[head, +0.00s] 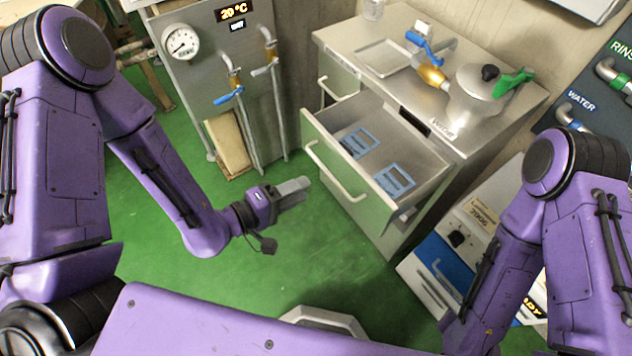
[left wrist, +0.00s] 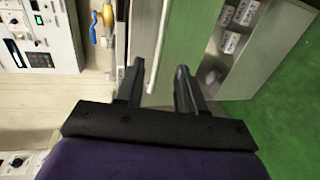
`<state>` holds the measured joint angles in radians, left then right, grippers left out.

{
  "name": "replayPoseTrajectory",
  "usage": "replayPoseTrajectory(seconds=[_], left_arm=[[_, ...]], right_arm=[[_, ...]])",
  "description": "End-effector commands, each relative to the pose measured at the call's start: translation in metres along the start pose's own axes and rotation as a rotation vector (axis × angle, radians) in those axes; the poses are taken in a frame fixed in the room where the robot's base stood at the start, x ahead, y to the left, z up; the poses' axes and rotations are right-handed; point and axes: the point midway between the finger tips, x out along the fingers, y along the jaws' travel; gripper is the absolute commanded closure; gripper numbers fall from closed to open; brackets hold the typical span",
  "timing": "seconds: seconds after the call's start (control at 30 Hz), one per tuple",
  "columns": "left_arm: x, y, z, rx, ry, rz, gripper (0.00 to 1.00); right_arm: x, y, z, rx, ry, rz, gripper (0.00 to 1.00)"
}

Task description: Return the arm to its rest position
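My left arm comes in from the left of the head view, purple, with its forearm reaching toward the middle. Its gripper (head: 296,190) hangs over the green floor, left of the open drawer and apart from it. In the left wrist view the two dark fingers of the left gripper (left wrist: 160,82) stand apart with nothing between them. My right arm shows at the right of the head view, bent downward past the front of a white and blue unit. Its gripper is not visible.
A drawer (head: 347,190) stands open from the metal counter, with blue-framed items (head: 394,179) inside. The kettle (head: 478,97), with a green handle, stands on the counter. A grey panel (head: 200,85) with a gauge stands at the back left. Green floor (head: 240,290) is clear below the left gripper.

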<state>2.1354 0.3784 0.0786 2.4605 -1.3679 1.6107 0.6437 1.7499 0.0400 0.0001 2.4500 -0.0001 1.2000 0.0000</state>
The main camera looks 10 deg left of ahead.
Motion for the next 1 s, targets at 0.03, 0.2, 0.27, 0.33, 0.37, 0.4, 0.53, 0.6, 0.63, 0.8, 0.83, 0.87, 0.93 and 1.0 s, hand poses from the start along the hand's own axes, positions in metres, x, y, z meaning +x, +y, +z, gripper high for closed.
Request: replayPoseTrajectory(seconds=[0.03,0.2,0.27,0.33,0.37,0.4,0.53,0.6,0.63,0.8,0.83,0.87,0.93,1.0], left_arm=[[-0.010,0.000,0.000,-0.004,0.003,0.002,0.62],[-0.032,0.002,0.000,-0.003,0.001,0.000,0.62],[-0.034,0.001,0.001,-0.001,0.000,0.001,0.62],[-0.035,0.001,0.001,-0.001,-0.001,0.001,0.62],[-0.035,0.001,0.001,-0.001,-0.001,0.001,0.62],[-0.035,0.000,0.001,0.000,-0.001,0.001,0.62],[-0.034,0.000,0.001,0.000,-0.001,0.001,0.62],[-0.034,0.000,0.001,0.000,-0.001,0.001,0.62],[-0.034,0.000,0.001,0.000,-0.001,0.001,0.62],[-0.034,0.000,0.001,0.012,-0.002,0.000,0.62],[-0.034,-0.001,0.002,0.037,-0.006,-0.005,0.62],[-0.034,-0.005,-0.002,0.072,0.008,-0.029,0.62],[-0.035,-0.022,-0.018,0.154,0.080,-0.124,0.62],[-0.042,-0.052,-0.037,0.248,0.161,-0.288,0.62]], right_arm=[[0.002,0.000,0.001,0.000,0.000,0.000,0.57],[-0.009,0.001,-0.004,0.000,0.000,0.000,0.57],[-0.009,0.001,-0.004,0.000,0.000,0.000,0.57],[-0.009,0.001,-0.004,0.000,0.000,0.000,0.57],[-0.009,0.001,-0.004,0.000,0.000,0.000,0.57],[-0.009,0.001,-0.004,0.000,0.000,0.000,0.57],[-0.009,0.001,-0.004,0.000,0.000,0.000,0.57],[-0.009,0.001,-0.004,0.000,0.000,0.000,0.57],[-0.009,0.001,-0.004,0.000,0.000,0.000,0.57],[-0.009,0.001,-0.004,0.000,0.000,0.000,0.57],[-0.009,0.001,-0.004,0.000,0.000,0.000,0.57],[-0.009,0.001,-0.004,0.000,0.000,0.000,0.57],[-0.009,0.001,-0.004,0.000,0.000,0.000,0.57],[-0.008,0.001,-0.004,0.000,0.000,0.000,0.57]])
